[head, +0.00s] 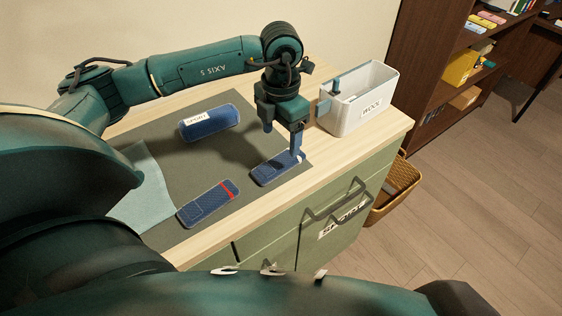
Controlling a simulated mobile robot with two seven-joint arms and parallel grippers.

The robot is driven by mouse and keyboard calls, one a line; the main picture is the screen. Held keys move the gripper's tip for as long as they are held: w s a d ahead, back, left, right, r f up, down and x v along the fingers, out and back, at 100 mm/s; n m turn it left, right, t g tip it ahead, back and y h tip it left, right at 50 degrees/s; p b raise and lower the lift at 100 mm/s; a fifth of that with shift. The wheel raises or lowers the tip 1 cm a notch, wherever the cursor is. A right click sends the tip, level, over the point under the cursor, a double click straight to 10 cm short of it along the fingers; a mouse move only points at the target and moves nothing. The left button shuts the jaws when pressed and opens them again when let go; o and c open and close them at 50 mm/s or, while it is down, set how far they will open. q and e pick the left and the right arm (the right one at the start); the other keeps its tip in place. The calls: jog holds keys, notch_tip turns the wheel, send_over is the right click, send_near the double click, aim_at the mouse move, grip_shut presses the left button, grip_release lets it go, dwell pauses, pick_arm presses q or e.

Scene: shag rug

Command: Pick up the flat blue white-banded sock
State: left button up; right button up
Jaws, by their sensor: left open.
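The flat blue white-banded sock (272,169) lies at the right front of the grey mat, near the front edge of the cabinet top. A little white shows at its right end, partly hidden by a finger. My left gripper (282,144) points down over this sock with its fingers apart and nothing between them. One fingertip is at the banded end; I cannot tell whether it touches the cloth. My right gripper is not in view.
A red-banded blue sock (205,205) and a rolled blue bundle with a white label (215,122) lie on the mat (186,163). A pale blue cloth (142,190) is at left.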

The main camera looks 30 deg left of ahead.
aim_at(281, 161)
pick_arm(q)
notch_tip(281, 161, down, 2)
jog(key=shift+f, duration=0.2)
jog(key=shift+f+p, duration=0.3)
jog(key=shift+f, duration=0.1)
notch_tip(281, 161, down, 4)
jog(key=shift+f+p, duration=0.1)
jog(key=shift+p, duration=0.25)
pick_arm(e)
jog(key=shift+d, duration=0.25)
pick_arm(q)
jog(key=shift+c, duration=0.3)
jog(key=c, duration=1)
